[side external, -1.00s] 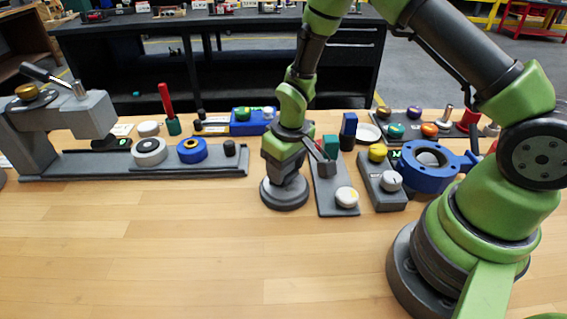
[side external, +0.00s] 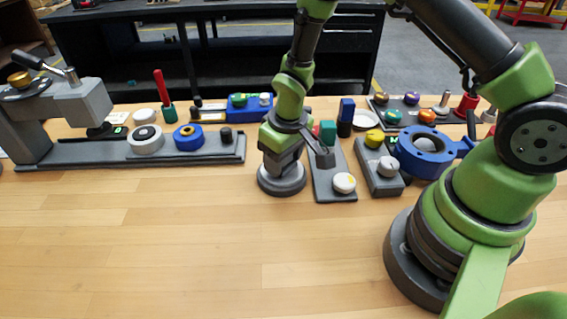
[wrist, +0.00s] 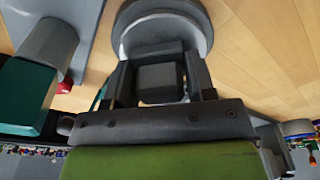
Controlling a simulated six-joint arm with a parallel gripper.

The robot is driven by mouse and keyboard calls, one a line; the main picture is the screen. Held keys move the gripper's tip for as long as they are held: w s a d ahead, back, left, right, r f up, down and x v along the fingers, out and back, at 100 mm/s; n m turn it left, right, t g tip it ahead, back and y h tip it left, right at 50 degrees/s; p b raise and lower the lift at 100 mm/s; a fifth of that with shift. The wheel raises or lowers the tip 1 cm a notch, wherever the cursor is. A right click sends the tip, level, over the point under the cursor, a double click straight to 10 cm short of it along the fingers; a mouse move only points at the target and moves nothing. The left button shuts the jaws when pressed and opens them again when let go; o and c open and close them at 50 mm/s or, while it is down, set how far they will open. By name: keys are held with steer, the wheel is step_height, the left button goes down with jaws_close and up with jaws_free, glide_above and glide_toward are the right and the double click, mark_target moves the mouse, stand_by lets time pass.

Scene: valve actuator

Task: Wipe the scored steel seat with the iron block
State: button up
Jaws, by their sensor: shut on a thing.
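The scored steel seat is the round grey disc (side external: 281,184) on the table, in front of the middle of the bench. In the wrist view the disc (wrist: 207,28) lies under my fingertips. My gripper (wrist: 160,82) is shut on the dark grey iron block (wrist: 160,80), which sits between the two fingers. In the side view my gripper (side external: 281,168) points down at the disc, and its fingers and the block are hard to make out there. The block is over the disc, but I cannot tell whether it touches it. Scoring on the seat is not clear.
A grey panel with a white knob (side external: 344,183) stands close on the right. A blue flanged valve (side external: 425,150) is farther right. A grey clamp fixture (side external: 130,160) with round parts is on the left. The front of the wooden table (side external: 200,250) is clear.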

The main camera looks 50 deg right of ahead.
steer(key=shift+w+d, duration=1.15)
step_height(320, 180, up, 8)
